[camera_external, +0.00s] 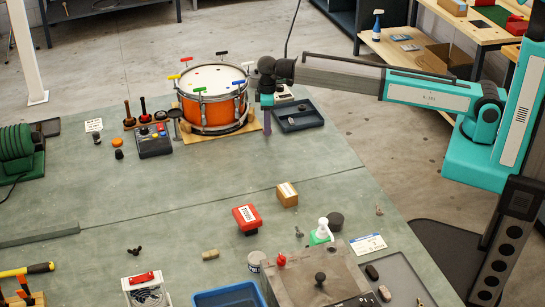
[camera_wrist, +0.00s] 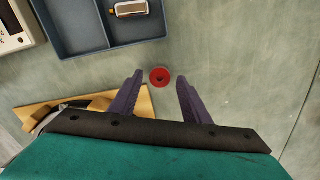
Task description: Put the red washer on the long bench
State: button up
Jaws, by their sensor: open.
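In the wrist view a small red washer (camera_wrist: 160,77) with a dark centre lies flat on the green-grey bench top (camera_wrist: 225,55). My gripper (camera_external: 267,122) points down over the same bench at the right of the drum. Its two purple fingers are apart, with the washer between and just beyond their tips in the wrist view. The fingers hold nothing. I cannot make out the washer in the external view. A wooden bench (camera_external: 470,28) stands at the back right; I cannot tell which bench is the long one.
An orange drum (camera_external: 208,108) on a wooden board is close left of my gripper. A dark divided tray (camera_external: 302,123) is close right, with a small item inside. A control box (camera_external: 155,140) stands further left. The middle of the green-grey bench is mostly clear.

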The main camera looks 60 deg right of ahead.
notch_tip(320, 180, up, 11)
jog(key=b, duration=0.2)
dwell(0.5)
jog(key=shift+r, duration=0.1)
dwell(0.4)
